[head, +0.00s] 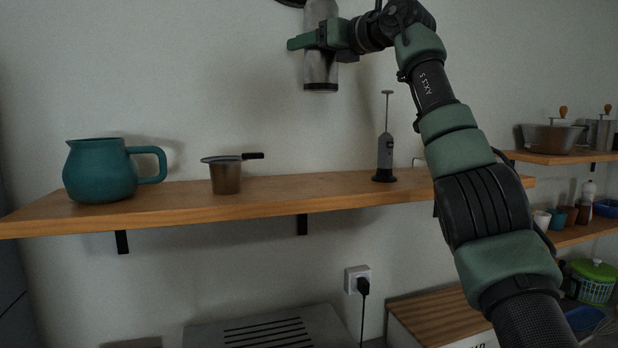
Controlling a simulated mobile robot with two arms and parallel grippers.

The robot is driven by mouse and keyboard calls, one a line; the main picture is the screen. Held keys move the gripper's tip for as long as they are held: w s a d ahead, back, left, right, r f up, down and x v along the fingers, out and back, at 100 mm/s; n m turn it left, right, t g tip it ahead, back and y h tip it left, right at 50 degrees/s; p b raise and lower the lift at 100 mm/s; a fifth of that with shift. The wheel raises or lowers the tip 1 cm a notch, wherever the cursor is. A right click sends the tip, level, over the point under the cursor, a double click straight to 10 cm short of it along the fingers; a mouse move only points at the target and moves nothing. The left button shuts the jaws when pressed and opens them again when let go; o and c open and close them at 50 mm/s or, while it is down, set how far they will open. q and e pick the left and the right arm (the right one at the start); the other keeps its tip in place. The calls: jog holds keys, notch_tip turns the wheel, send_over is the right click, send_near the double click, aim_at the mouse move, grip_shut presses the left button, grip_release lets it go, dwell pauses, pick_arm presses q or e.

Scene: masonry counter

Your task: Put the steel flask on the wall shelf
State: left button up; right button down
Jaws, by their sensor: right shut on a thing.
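The steel flask (321,72) is a grey metal cylinder with a dark base, held upright high above the shelf; its top is cut off by the frame's upper edge. My right gripper (307,41) is shut on its side, with green fingers around the body. The wooden wall shelf (270,201) runs across the middle of the view, below the flask and clear of it. My left gripper is out of view.
On the shelf stand a teal jug (100,172), a small pot with a dark handle (226,177) and a milk frother (385,150). Bare shelf lies between pot and frother. A socket with a plug (358,280) is below. More shelves (560,158) hold kitchenware at right.

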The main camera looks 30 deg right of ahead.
aim_at(317, 74)
jog(key=shift+w+d+f+b, duration=0.2)
jog(key=shift+d+f+b, duration=0.3)
jog(key=shift+d+f, duration=0.3)
jog(key=f, duration=0.1)
jog(key=f+b, duration=0.1)
jog(key=f, duration=0.2)
jog(key=shift+s+a+f+b, duration=0.15)
jog(key=shift+s+a+b, duration=0.2)
jog(key=shift+s, duration=0.05)
notch_tip(317, 74, down, 14)
jog(key=shift+r+b, duration=0.2)
jog(key=shift+b, duration=0.15)
jog(key=shift+f, duration=0.15)
jog(key=shift+c, duration=1.5)
grip_release()
